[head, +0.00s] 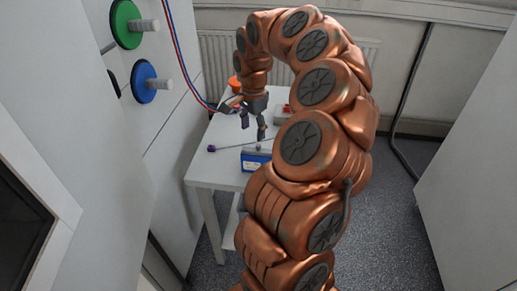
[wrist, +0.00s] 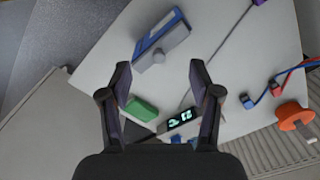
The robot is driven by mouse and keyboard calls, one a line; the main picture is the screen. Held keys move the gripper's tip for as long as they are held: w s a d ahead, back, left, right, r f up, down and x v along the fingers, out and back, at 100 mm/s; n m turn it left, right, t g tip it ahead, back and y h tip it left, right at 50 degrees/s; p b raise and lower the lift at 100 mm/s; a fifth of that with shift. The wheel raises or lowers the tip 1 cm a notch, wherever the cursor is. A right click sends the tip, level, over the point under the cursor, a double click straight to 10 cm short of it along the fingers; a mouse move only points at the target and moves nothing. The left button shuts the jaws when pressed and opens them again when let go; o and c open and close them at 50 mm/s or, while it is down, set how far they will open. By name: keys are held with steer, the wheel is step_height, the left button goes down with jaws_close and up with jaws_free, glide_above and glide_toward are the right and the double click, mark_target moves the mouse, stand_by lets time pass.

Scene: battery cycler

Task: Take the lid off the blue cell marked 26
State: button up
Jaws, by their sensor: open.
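The blue cell (head: 255,164) sits on the white table in the head view, near its front edge. It has a grey lid (head: 259,150) on top and a pale label on its side; I cannot read the number. My gripper (head: 254,125) is above the table, behind the cell in the head view. In the wrist view my gripper (wrist: 160,82) is open and empty, its fingers apart from the cell and lid.
A green block (wrist: 142,108) and a lit display (wrist: 181,118) lie beneath my gripper. An orange spool (wrist: 296,117) and red and blue cable plugs (wrist: 262,92) are at the right. A purple-ended rod (head: 213,149) lies left of the cell. A white cabinet wall (head: 140,130) borders the table's left.

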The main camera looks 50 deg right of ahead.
mark_target(258, 145)
steer(key=shift+s+d+f+m, duration=0.15)
steer(key=shift+d+f+m, duration=0.15)
steer(key=shift+d, duration=0.2)
steer(key=shift+s+d+f+m, duration=0.1)
steer(key=shift+d+f+m, duration=0.15)
steer(key=shift+d, duration=0.25)
steer(key=shift+w+f+p, duration=0.1)
steer(key=shift+f+p, duration=1.65)
steer(key=shift+f, duration=2)
steer(key=c, duration=1.1)
